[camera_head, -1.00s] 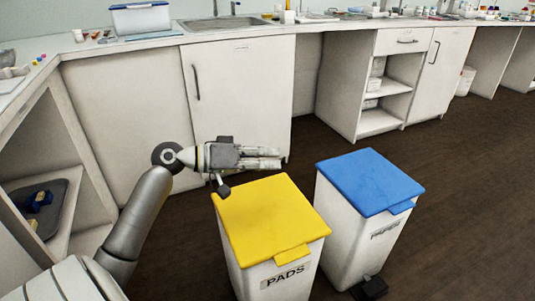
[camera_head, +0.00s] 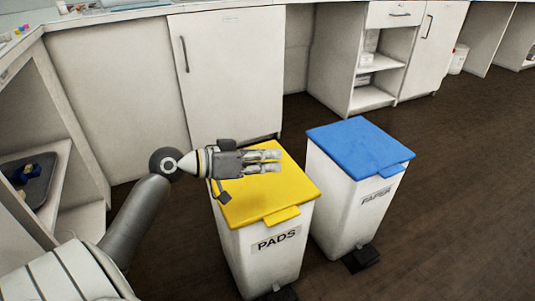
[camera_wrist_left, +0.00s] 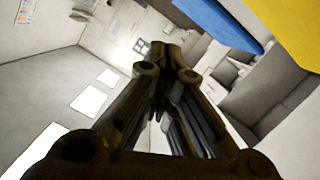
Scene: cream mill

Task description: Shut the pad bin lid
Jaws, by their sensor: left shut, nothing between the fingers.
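The pad bin (camera_head: 270,262) is a white bin labelled PADS, standing on the floor at the centre of the head view. Its yellow lid (camera_head: 262,200) lies flat over the top, with its tab at the front. My left gripper (camera_head: 279,161) is shut and empty, pointing right over the back part of the lid and hiding some of it. I cannot tell whether it touches the lid. In the left wrist view the yellow lid (camera_wrist_left: 297,28) shows at the upper right. My right gripper is not in view.
A white bin labelled PAPER (camera_head: 345,205) with a blue lid (camera_head: 360,147) stands close on the right. White cabinets (camera_head: 228,80) run behind the bins. A shelf with a grey tray (camera_head: 38,182) is at the left. The dark floor (camera_head: 460,190) is clear on the right.

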